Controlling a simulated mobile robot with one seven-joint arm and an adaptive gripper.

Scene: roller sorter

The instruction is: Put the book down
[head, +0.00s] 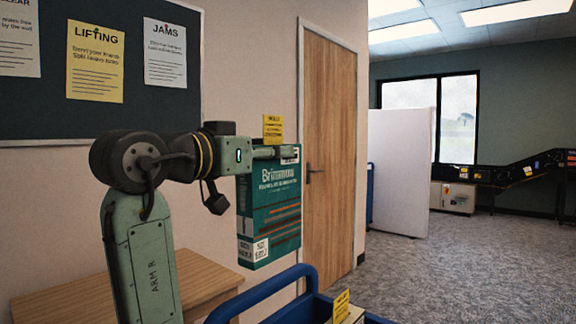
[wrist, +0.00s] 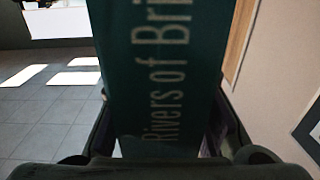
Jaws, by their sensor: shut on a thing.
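A teal book (head: 268,212) with a pale title and a white label at its lower corner hangs upright from my gripper (head: 274,152). The gripper is shut on the book's top end and holds it in the air, apart from any surface. A yellow printed slip (head: 272,128) shows just above the book. In the wrist view the book (wrist: 158,70) fills the middle, its lettering reading "Rivers of Bri", between the two dark fingers of my gripper (wrist: 165,135). The exact finger contact is hard to see.
A wooden table (head: 195,288) stands below at the left. A blue-railed cart (head: 262,292) is at the bottom, with another yellow slip (head: 341,304) in it. A wooden door (head: 330,140) is behind. A dark conveyor (head: 520,175) stands far right, with open carpet (head: 450,265) before it.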

